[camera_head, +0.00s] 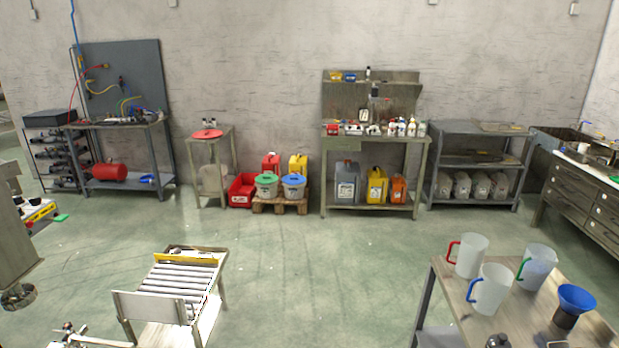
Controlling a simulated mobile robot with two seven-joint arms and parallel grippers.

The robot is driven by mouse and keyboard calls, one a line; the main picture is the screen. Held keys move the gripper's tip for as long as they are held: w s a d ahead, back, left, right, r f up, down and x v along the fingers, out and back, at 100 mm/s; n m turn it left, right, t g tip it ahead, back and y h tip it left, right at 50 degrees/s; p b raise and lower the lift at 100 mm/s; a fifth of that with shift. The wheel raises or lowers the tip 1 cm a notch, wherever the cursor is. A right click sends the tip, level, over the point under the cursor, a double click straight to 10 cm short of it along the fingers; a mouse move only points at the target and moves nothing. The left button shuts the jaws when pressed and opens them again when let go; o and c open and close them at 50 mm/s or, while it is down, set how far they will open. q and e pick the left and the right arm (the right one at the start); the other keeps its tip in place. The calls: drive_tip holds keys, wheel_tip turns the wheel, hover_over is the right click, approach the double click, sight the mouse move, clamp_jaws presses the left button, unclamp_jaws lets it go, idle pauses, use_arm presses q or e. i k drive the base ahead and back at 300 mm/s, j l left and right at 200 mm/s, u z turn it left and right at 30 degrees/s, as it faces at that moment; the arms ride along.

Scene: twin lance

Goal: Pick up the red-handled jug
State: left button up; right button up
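The red-handled jug (471,256) stands upright on a wooden-topped table (450,300) at the lower right. It is a translucent whitish jug, and its red handle points left. A blue-handled jug (493,290) stands just in front of it and overlaps its lower right part. A green-handled jug (538,268) stands to its right. Neither of my grippers shows in the head view, so I cannot tell their state.
A blue funnel on a dark base (575,302) stands at the table's right. A roller conveyor (182,280) is at the lower left. Open green floor (320,270) lies between it and the table. Workbenches and shelves line the back wall.

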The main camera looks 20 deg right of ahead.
sight(465, 256)
drive_tip(key=i+l+z, duration=0.15)
drive_tip(key=i+z, duration=0.3)
drive_tip(key=i, duration=0.2)
drive_tip(key=i+j+z, duration=0.1)
drive_tip(key=i+z, duration=0.35)
drive_tip(key=i, duration=0.25)
drive_tip(key=i+z, duration=0.45)
drive_tip(key=i, duration=0.25)
drive_tip(key=i+j+z, duration=0.25)
drive_tip(key=i+z, duration=0.15)
drive_tip(key=i, duration=0.25)
